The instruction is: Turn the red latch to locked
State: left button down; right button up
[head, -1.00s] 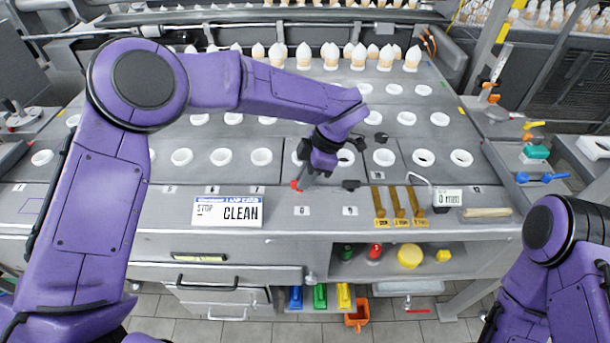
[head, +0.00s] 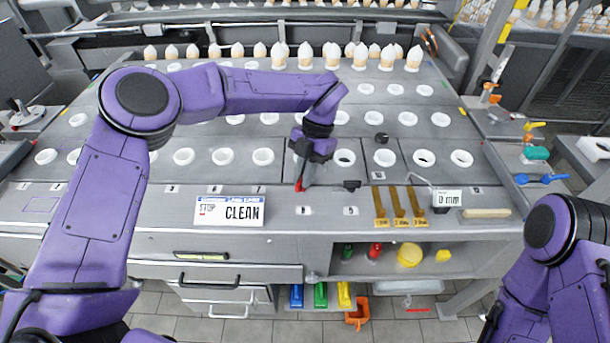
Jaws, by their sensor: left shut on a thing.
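The red latch (head: 299,187) is a small red piece at the front edge of the holed grey deck, near the middle of the head view. My left gripper (head: 302,174) points down over it, nearly upright, and is shut on it. The fingers hide most of the latch, so its exact angle and any markings by it cannot be told. My right arm shows at the lower right, but its gripper is out of the picture.
A CLEAN sign (head: 229,211) stands left of the latch. A black piece (head: 351,185), yellow-brown strips (head: 397,205) and a 0 mm gauge (head: 447,198) lie to the right. White-topped cones (head: 331,55) line the back. Below is a shelf with a red bottle (head: 375,250).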

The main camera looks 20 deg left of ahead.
pick_arm(q)
jog(key=n+b, duration=0.1)
jog(key=n+h+b, duration=0.1)
jog(key=n, duration=0.1)
jog(key=shift+a+f+n, duration=0.2)
jog(key=shift+n, duration=0.1)
jog(key=shift+a+r+n+h+b, duration=0.1)
jog(key=shift+a+n+h+b, duration=0.05)
jog(key=shift+n+h+b, duration=0.95)
jog(key=shift+n+y, duration=0.3)
jog(key=shift+n, duration=0.1)
jog(key=c, duration=1.2)
grip_release()
jog(key=shift+w+r, duration=0.1)
jog(key=v, duration=1)
jog(key=shift+w+r+p, duration=0.1)
jog(key=shift+r+p, duration=0.15)
jog(key=shift+p, duration=0.1)
